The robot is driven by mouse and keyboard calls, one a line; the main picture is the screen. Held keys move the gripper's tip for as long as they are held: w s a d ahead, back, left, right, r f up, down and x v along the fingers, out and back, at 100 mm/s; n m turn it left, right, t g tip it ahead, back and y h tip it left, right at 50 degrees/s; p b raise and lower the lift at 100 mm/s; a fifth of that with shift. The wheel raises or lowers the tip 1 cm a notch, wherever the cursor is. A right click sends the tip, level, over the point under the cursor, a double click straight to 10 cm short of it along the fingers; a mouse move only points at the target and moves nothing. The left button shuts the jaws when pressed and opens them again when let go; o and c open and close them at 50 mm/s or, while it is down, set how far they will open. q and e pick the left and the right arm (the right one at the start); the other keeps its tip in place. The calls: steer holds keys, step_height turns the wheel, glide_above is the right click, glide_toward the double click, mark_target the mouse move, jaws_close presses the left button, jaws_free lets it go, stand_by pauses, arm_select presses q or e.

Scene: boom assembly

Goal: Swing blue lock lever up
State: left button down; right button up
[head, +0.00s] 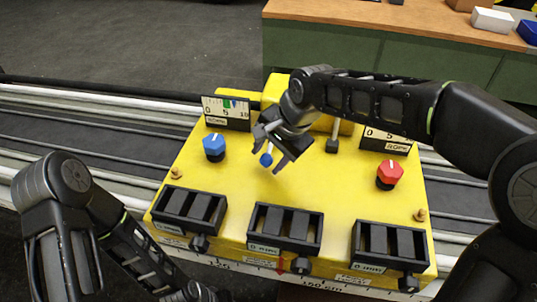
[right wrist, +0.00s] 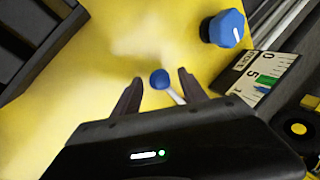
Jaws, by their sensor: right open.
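The blue lock lever (head: 266,159) has a blue ball tip on a thin pale rod and stands on the yellow panel (head: 330,190). My right gripper (head: 268,165) is open, with one finger on each side of the ball. In the right wrist view the blue ball (right wrist: 160,79) sits between the two fingertips (right wrist: 160,76), with a gap on each side. The lever's base is hidden by the gripper. My left arm is at the lower left, with its gripper out of the picture.
A blue knob (head: 214,146) stands left of the lever and a red knob (head: 389,174) to the right. Gauges (head: 226,110) line the back; black slotted boxes (head: 285,228) line the front edge.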

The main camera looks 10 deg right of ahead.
steer(key=shift+f, duration=0.15)
steer(key=shift+c, duration=0.2)
jaws_close()
stand_by(0.3)
stand_by(0.9)
